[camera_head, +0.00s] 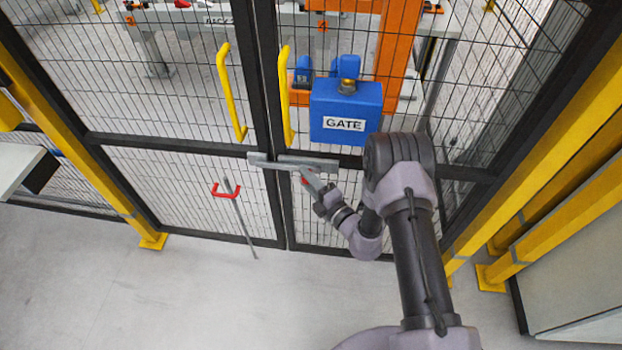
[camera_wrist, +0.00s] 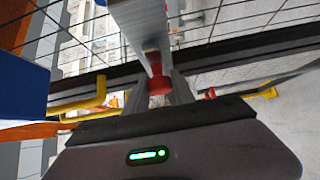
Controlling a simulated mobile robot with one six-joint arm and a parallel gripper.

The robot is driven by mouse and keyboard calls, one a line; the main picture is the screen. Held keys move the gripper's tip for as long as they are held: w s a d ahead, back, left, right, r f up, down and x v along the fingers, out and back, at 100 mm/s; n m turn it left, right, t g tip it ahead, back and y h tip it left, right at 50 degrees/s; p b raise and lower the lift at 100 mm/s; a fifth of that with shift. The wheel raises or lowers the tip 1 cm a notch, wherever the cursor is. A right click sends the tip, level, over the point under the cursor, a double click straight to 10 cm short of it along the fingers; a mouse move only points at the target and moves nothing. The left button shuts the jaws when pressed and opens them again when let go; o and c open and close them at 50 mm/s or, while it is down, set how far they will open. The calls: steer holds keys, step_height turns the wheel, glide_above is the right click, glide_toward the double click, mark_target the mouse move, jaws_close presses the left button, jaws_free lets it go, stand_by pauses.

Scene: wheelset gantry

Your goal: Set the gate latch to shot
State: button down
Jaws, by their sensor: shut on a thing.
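The gate latch (camera_head: 300,161) is a grey horizontal bar across the dark middle rail, close to where the two mesh gate leaves meet. Its left end lies by a grey plate on the left leaf; I cannot tell how far the bar enters it. A red knob (camera_wrist: 158,84) hangs from the bar in the wrist view. My gripper (camera_head: 308,178) is at the latch's right part, below the bar. In the wrist view its fingers (camera_wrist: 160,78) are shut on the red knob, and they hide part of it.
A blue box marked GATE (camera_head: 345,108) is mounted just above and right of the latch. Two yellow handles (camera_head: 230,92) (camera_head: 286,96) stand upright by the seam. A grey rod with a red handle (camera_head: 226,191) slants to the floor at left. The floor in front is clear.

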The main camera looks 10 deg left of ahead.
steer(key=c, duration=1.1)
jaws_free()
steer(key=shift+a, duration=0.25)
steer(key=p+v, duration=0.4)
steer(key=v, duration=1.3)
steer(key=shift+s+d, duration=0.15)
steer(key=shift+d, duration=0.15)
